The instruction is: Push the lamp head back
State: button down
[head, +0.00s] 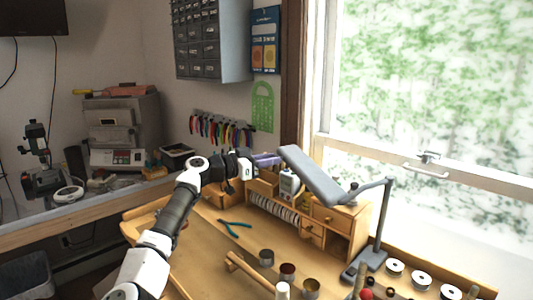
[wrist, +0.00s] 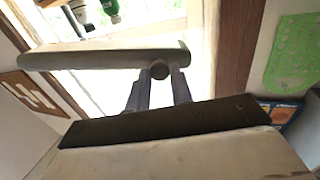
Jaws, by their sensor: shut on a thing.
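The desk lamp has a long grey lamp head (head: 318,180), raised and tilted above the wooden bench organiser. It joins a thin dark lamp arm (head: 383,215) that rises from a flat base (head: 362,264) on the bench. My gripper (head: 277,158) reaches in from the left to the upper left end of the lamp head. In the wrist view my gripper's two fingers (wrist: 160,84) close on a small round dark knob (wrist: 160,70) at the edge of the lamp head (wrist: 95,58). The exact contact is small in the head view.
Below is the wooden organiser (head: 338,222) with drawers and a device. Pliers (head: 234,226), several small tins (head: 288,271) and white spools (head: 421,280) are on the bench. A window (head: 430,110) is behind. A plier rack (head: 220,130) hangs on the wall.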

jog(key=shift+w+r+p, duration=0.1)
jog(key=shift+w+p, duration=0.2)
jog(key=shift+w, duration=0.2)
jog(key=c, duration=1.3)
grip_release()
jog(key=shift+o, duration=0.2)
jog(key=shift+s, duration=0.1)
jog(key=b+v, duration=0.5)
jog(key=v, duration=0.8)
jog(key=shift+a, duration=0.4)
jog(key=shift+c, duration=0.2)
